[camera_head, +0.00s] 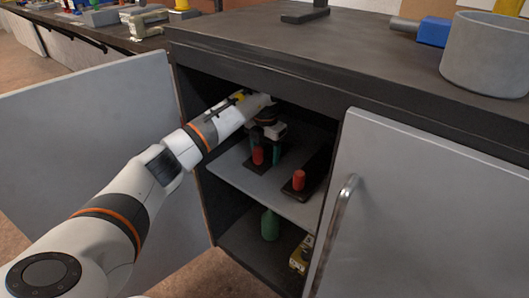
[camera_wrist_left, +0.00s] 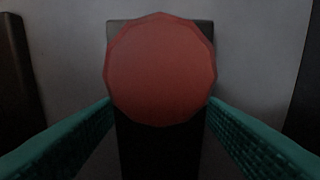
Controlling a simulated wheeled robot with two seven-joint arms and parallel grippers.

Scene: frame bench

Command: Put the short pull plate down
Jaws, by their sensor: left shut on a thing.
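My left gripper (camera_head: 265,153) reaches into the open cabinet, above the middle shelf. Its teal fingers are shut on the red knob (camera_head: 258,155) of a dark plate, which I take to be the short pull plate (camera_wrist_left: 160,150). In the left wrist view the round red knob (camera_wrist_left: 160,70) fills the space between the fingertips (camera_wrist_left: 160,102), with the dark plate below it. The plate is at or close to the shelf (camera_head: 235,170); I cannot tell whether it touches. My right gripper is not in view.
A second dark plate (camera_head: 318,175) with a red knob (camera_head: 299,180) lies to the right on the shelf. A green bottle-like thing (camera_head: 270,224) stands below. Open doors flank the cabinet at left (camera_head: 80,150) and right (camera_head: 420,220). The bench top (camera_head: 350,50) overhangs my arm.

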